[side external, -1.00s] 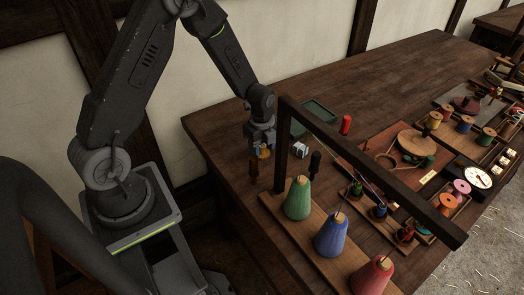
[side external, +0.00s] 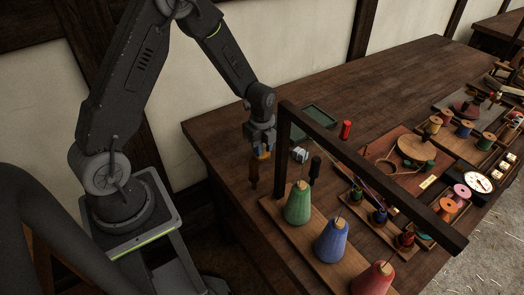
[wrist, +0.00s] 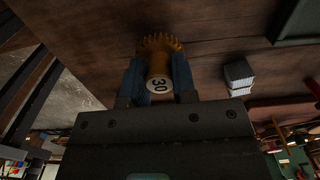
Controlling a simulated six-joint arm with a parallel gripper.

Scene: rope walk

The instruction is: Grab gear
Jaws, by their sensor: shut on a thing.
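The gear (wrist: 160,44) is brass-orange and toothed, with a round hub marked "30". In the wrist view it sits between the blue fingers of my gripper (wrist: 158,80), which are shut on its hub. In the side external view my gripper (side external: 262,146) points down near the table's left edge, and the gear (side external: 264,155) shows as a small orange patch at the fingertips. I cannot tell whether the gear touches the table or hangs just above it.
A dark upright tool (side external: 254,174) stands close by my gripper. A dark wooden frame (side external: 284,140) rises to the right, with green (side external: 298,204), blue (side external: 331,240) and red cones beside it. A small striped block (side external: 300,155) and green tray (side external: 314,117) lie nearby. The back of the table is clear.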

